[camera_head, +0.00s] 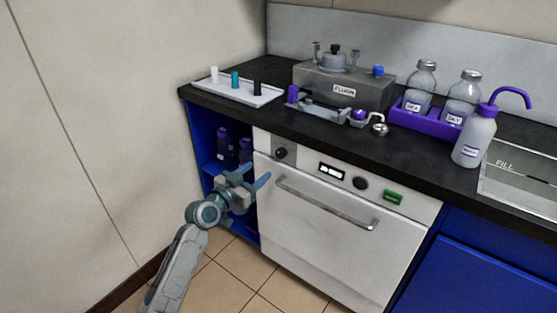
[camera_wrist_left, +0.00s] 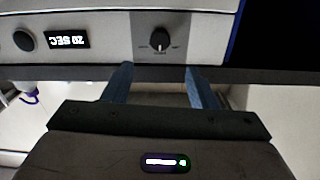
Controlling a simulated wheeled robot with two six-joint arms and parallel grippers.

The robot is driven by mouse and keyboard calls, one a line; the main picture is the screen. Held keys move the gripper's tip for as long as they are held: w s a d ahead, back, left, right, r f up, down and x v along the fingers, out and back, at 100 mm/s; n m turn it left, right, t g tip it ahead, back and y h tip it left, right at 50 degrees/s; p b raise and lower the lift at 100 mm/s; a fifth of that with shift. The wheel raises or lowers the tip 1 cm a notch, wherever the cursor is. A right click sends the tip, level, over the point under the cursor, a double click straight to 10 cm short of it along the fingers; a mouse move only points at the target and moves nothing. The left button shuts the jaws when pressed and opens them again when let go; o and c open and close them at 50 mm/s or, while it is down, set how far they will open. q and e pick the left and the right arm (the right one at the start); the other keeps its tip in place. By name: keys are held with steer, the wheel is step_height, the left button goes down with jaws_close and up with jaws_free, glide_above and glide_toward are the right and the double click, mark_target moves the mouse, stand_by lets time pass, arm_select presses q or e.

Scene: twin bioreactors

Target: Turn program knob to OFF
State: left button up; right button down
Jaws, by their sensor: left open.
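The white washer-like machine (camera_head: 320,215) has a dark knob (camera_head: 281,152) at the left end of its top panel. This knob (camera_wrist_left: 160,40) has small markings around it and a pale pointer mark, too small to read for certain. I take it as the program knob. My left gripper (camera_head: 258,175) is open and empty just below and in front of it. In the left wrist view its two blue fingers (camera_wrist_left: 162,84) stand apart, with the knob beyond the gap, not touched. My right gripper is not in view.
Right of the knob are a display (camera_head: 331,171), a second dark knob (camera_head: 361,183) and a green switch (camera_head: 393,197). The door handle (camera_head: 325,205) lies below. A blue open cabinet (camera_head: 207,150) with purple-capped bottles is at the left. The black counter (camera_head: 270,108) overhangs the panel.

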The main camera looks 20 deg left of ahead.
mark_target(279, 155)
arm_select(q)
steer(key=x, duration=0.9)
steer(key=shift+w+d+f, duration=0.1)
steer(key=shift+w, duration=0.2)
steer(key=c, duration=1)
